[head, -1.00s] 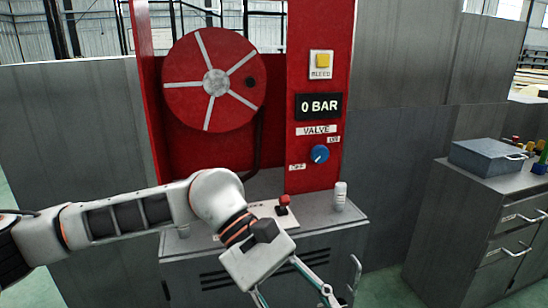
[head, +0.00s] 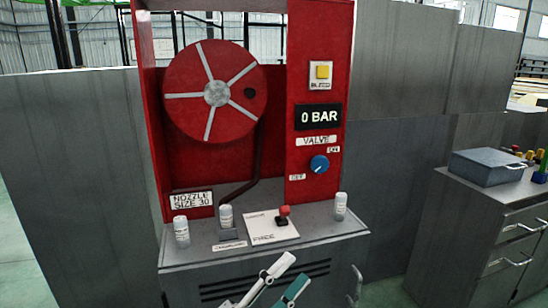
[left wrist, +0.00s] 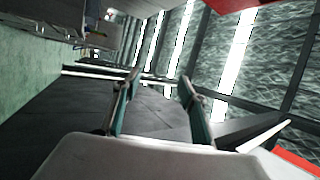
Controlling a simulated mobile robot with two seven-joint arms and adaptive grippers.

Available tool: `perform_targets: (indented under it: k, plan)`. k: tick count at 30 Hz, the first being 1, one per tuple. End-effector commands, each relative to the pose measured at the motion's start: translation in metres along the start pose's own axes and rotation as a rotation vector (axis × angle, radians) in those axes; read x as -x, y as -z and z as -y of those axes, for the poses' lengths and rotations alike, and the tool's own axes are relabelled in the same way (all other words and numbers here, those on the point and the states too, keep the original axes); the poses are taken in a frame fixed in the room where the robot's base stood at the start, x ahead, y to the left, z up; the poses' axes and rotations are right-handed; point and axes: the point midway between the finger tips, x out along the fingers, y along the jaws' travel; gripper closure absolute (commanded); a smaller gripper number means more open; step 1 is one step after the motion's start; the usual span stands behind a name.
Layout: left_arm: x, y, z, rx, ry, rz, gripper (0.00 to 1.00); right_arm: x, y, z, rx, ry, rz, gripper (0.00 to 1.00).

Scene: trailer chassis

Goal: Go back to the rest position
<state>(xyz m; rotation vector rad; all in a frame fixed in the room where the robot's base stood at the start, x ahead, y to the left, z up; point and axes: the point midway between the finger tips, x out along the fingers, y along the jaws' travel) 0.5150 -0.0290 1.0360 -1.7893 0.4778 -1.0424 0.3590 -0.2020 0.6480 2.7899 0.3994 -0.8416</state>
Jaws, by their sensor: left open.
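My left gripper (head: 285,276) shows only as its two fingers at the bottom edge of the head view, in front of the grey cabinet (head: 330,265). In the left wrist view its fingers (left wrist: 159,80) stand apart with nothing between them. The rest of my left arm is outside the head view. My right gripper is in neither view.
The red hose-reel station (head: 215,92) with a blue valve knob (head: 319,163) stands above the cabinet. White bottles (head: 181,231) and a red-topped lever (head: 284,213) stand on its top. A grey box (head: 488,167) lies on the drawer unit (head: 500,215) at right.

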Motion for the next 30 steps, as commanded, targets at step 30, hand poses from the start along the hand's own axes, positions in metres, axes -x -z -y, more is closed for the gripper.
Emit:
perform_targets:
  k: [30]
  plan:
    - [0.422,-0.06,-0.22,1.14,-0.217,1.297,0.58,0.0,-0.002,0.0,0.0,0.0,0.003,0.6]
